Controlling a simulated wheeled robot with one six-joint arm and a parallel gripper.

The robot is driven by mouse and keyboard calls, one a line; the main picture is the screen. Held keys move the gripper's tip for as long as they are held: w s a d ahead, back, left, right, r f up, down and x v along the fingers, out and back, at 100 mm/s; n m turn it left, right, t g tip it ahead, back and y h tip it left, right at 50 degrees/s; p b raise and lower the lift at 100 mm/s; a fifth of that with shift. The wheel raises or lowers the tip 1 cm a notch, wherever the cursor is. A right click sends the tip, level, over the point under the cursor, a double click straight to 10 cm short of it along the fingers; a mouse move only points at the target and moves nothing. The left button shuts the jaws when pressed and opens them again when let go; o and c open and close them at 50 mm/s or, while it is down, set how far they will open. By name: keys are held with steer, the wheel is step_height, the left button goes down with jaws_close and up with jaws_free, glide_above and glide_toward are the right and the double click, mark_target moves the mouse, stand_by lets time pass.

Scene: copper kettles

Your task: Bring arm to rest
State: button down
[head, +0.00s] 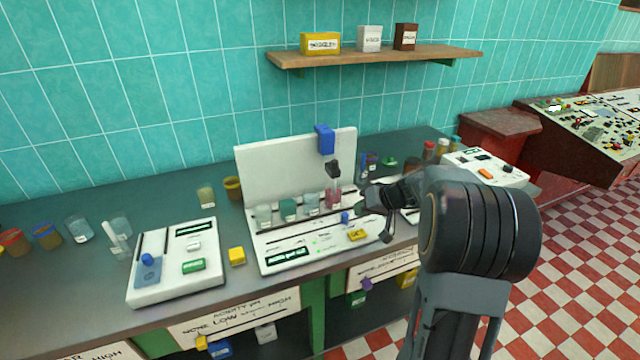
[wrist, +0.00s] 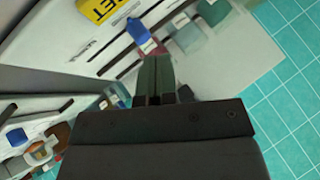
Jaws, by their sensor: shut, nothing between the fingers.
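My gripper (head: 366,198) is at the end of my bent arm, in front of the white instrument with the tall back panel (head: 290,165). In the wrist view my gripper's fingers (wrist: 154,70) are together with nothing between them. The arm comes in from the right in the head view, its thick dark joint hiding part of the counter and the right-hand instrument. A beaker with reddish liquid (head: 333,198) stands just left of the gripper in the head view. I cannot tell how far the fingertips are from it.
Several beakers, including a green one (head: 288,208), stand in a row on the instrument. A blue block (head: 324,139) is on its panel. Another white instrument (head: 176,262) is at left, with a yellow block (head: 237,256) beside it. A wooden shelf (head: 380,55) hangs above. Checkered floor (head: 585,240) is open at right.

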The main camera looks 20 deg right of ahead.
steer(key=shift+m, duration=0.4)
steer(key=shift+m+g+h, duration=0.3)
steer(key=shift+m+g, duration=0.5)
steer(key=shift+m, duration=0.1)
steer(key=s+f, duration=0.3)
steer(key=s+a+r+n+h+p, duration=0.1)
steer(key=s+a+r+h, duration=0.1)
steer(key=s+a, duration=0.3)
steer(key=s+a+r+n+g+h+p, duration=0.1)
steer(key=s+a+r, duration=0.4)
steer(key=s, duration=0.9)
steer(key=a+n+h, duration=0.1)
steer(key=h, duration=0.1)
steer(key=shift+s+a+r+g+h, duration=0.15)
steer(key=shift+a+r+g+h, duration=0.05)
steer(key=shift+a+g+h, duration=0.1)
